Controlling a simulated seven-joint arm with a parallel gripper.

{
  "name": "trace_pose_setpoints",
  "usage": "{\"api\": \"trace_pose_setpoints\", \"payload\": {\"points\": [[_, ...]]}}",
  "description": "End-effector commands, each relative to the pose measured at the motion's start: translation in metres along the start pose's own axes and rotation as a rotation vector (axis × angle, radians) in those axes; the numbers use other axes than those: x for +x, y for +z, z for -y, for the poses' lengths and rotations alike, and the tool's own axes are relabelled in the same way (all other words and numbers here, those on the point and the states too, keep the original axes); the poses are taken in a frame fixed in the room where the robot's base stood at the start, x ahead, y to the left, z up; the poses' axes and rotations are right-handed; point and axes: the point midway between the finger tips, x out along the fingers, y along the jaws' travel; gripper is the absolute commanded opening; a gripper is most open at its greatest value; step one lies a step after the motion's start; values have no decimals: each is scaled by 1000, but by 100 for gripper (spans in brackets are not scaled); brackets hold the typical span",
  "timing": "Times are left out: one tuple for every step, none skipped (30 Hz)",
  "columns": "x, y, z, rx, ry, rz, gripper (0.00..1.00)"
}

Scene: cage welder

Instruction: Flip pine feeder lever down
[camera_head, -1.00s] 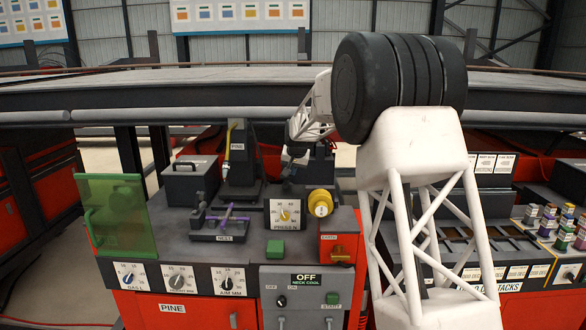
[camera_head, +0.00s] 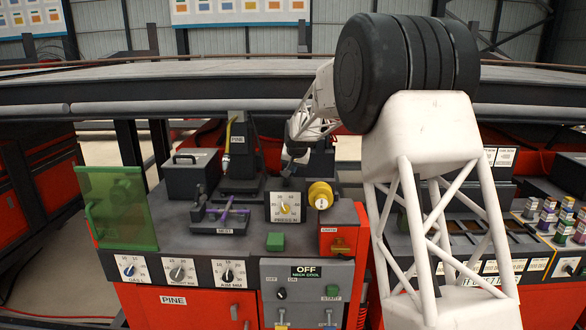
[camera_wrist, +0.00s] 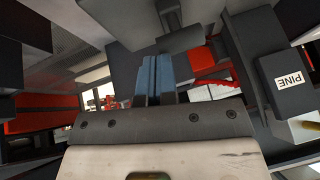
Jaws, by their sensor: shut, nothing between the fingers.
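My gripper (camera_head: 289,170) is at the back of the pine station in the head view, behind the press dial. In the wrist view its blue fingers (camera_wrist: 155,78) are together with nothing between them. A dark grey bar with a wider block (camera_wrist: 183,32) lies just beyond the fingertips; I cannot tell whether they touch or whether this is the feeder lever. A dark block labelled PINE (camera_wrist: 288,82) is to the right of the fingers. In the head view the dark pine tower (camera_head: 240,152) stands left of my gripper. No feeder lever is clearly identifiable there.
The press dial (camera_head: 284,207) and a yellow knob (camera_head: 320,195) stand in front of my gripper. A dark box (camera_head: 191,174), a purple-handled fixture (camera_head: 230,214) and a green guard panel (camera_head: 116,208) are to the left. A long rail (camera_head: 200,107) runs behind.

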Motion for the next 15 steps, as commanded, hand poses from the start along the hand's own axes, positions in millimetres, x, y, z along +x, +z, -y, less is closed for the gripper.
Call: {"api": "trace_pose_setpoints", "payload": {"points": [[-2, 0, 0, 0, 0, 0, 0], [-3, 0, 0, 0, 0, 0, 0], [-6, 0, 0, 0, 0, -1, 0], [-8, 0, 0, 0, 0, -1, 0], [-10, 0, 0, 0, 0, -1, 0], [-13, 0, 0, 0, 0, -1, 0], [-16, 0, 0, 0, 0, -2, 0], [-19, 0, 0, 0, -1, -2, 0], [-23, 0, 0, 0, -1, -2, 0], [-26, 1, 0, 0, 0, -2, 0], [-29, 1, 0, 0, -1, -2, 0], [-34, 1, 0, 0, -1, -3, 0], [-38, 1, 0, 0, -1, -3, 0], [-42, 1, 0, 0, -1, -3, 0], [-47, 2, 0, 0, 0, -2, 0]]}}
